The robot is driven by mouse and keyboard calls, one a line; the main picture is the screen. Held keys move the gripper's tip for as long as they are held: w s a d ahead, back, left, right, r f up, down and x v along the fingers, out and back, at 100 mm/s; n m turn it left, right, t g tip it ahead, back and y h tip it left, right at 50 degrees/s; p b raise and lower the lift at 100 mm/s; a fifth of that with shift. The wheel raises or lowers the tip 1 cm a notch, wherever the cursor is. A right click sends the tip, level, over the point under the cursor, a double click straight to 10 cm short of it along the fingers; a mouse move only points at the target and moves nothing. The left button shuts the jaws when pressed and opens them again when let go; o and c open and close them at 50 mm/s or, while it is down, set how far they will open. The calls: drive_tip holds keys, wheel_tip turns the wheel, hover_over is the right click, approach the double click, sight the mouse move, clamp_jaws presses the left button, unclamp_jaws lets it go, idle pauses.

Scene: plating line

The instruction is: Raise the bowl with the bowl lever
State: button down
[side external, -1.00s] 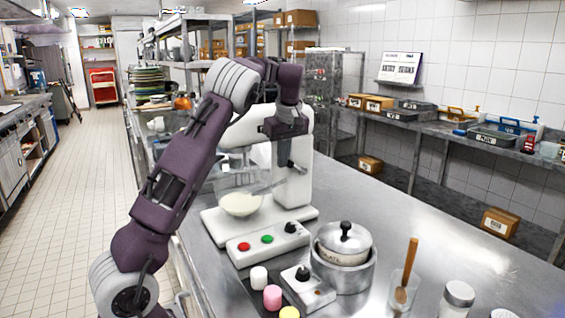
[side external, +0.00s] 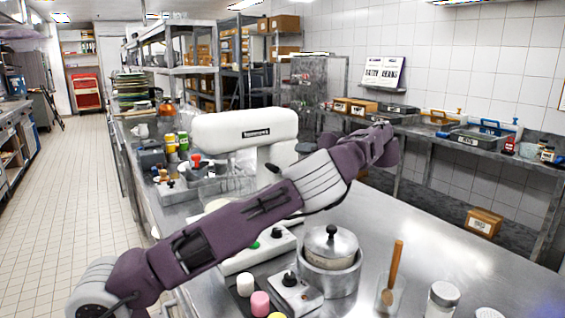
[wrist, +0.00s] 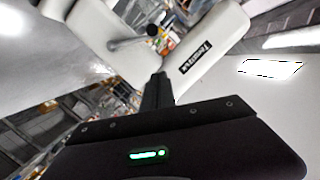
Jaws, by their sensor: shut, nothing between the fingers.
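The white stand mixer (side external: 235,130) stands on the steel counter behind my arm. Its head and column also show, tilted, in the wrist view (wrist: 205,45). The bowl lever (wrist: 130,43), a grey rod with a dark round knob, sticks out from the mixer body in the wrist view. My gripper (wrist: 158,78) is shut and empty, its fingers pointing towards the mixer with the lever beyond the tips. I see no contact between them.
A lidded steel pot (side external: 330,260), a control box with a black knob (side external: 294,292) and a glass with a wooden-handled tool (side external: 393,275) stand in front of the mixer. Bottles and containers (side external: 180,150) crowd the left. The counter right of the mixer is mostly clear.

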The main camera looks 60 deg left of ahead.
drive_tip(key=s+a+f, duration=0.3)
drive_tip(key=a+f, duration=0.1)
drive_tip(key=a, duration=0.2)
drive_tip(key=shift+f, duration=0.35)
drive_tip(key=shift+s, duration=0.1)
